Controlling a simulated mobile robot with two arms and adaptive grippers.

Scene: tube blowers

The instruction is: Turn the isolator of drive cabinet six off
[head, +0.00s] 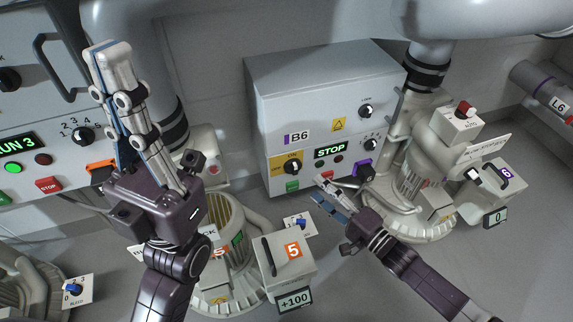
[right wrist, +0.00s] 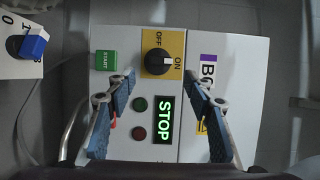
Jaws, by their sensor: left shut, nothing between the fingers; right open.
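Drive cabinet B6 (head: 325,110) is a grey box in the middle of the head view. Its isolator (head: 292,167) is a black knob on a yellow plate marked ON and OFF. In the right wrist view the isolator knob (right wrist: 157,62) has its white mark toward ON. My right gripper (head: 322,190) is open in front of the cabinet's lower face. In its wrist view the right gripper's fingertips (right wrist: 161,75) are apart, one to each side of the knob, with nothing held. My left gripper (head: 108,46) is shut and empty, raised at the left, away from the cabinet.
The cabinet's display (head: 331,150) reads STOP in green. A green START button (right wrist: 106,62) sits beside the isolator plate. A cabinet with a RUN 3 display (head: 17,145) stands at left. Box 5 (head: 285,262) stands below, box 6 (head: 492,190) at right. A blue-knobbed switch (right wrist: 33,45) is at the wrist view's upper left.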

